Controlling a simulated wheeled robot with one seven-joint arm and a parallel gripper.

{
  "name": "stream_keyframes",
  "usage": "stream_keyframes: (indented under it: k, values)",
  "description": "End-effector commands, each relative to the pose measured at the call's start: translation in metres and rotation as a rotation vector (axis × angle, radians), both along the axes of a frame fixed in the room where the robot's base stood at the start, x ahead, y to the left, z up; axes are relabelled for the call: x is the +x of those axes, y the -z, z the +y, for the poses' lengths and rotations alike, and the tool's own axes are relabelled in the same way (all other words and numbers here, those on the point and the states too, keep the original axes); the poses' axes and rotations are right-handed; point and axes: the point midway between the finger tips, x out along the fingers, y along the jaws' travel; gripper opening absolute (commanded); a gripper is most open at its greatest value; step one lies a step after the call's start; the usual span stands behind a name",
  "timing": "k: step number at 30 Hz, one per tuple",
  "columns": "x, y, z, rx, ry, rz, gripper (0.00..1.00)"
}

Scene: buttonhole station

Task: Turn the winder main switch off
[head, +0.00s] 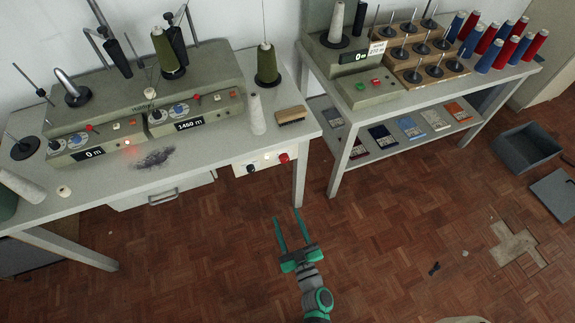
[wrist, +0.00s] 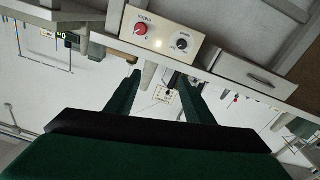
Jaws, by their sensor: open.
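A pale control panel (head: 261,168) is on the front edge of the left table, near its right end. It carries a black rotary knob (head: 250,169) on the left and a red knob (head: 284,158) on the right. In the wrist view the panel (wrist: 165,25) appears turned over, with the red knob (wrist: 140,29) at left and the black knob (wrist: 181,44) at right. A small light shows between them. The labels are too small to read. My gripper (head: 286,214) is open and empty, in front of and below the panel, its fingers pointing toward the table, apart from it.
The winder (head: 145,95) stands on the left table with displays, thread cones and lit indicators. A brush (head: 291,115) and a white cone (head: 256,114) sit above the panel. A drawer (head: 162,193) is left of it. The right table (head: 420,110) holds spools. Open floor lies around my arm.

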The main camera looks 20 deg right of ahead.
Motion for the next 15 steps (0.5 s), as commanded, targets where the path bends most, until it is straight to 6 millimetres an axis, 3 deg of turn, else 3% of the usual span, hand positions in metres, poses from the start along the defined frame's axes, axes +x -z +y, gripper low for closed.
stream_keyframes:
  k: [1,6,9,15]
  values:
    - [0.020,0.005,-0.013,-0.003,-0.001,-0.004,0.48]
    - [0.070,0.022,-0.047,0.004,-0.019,0.010,0.48]
    - [0.093,0.029,-0.063,0.013,-0.028,0.023,0.48]
    - [0.118,0.036,-0.081,0.032,-0.038,0.044,0.48]
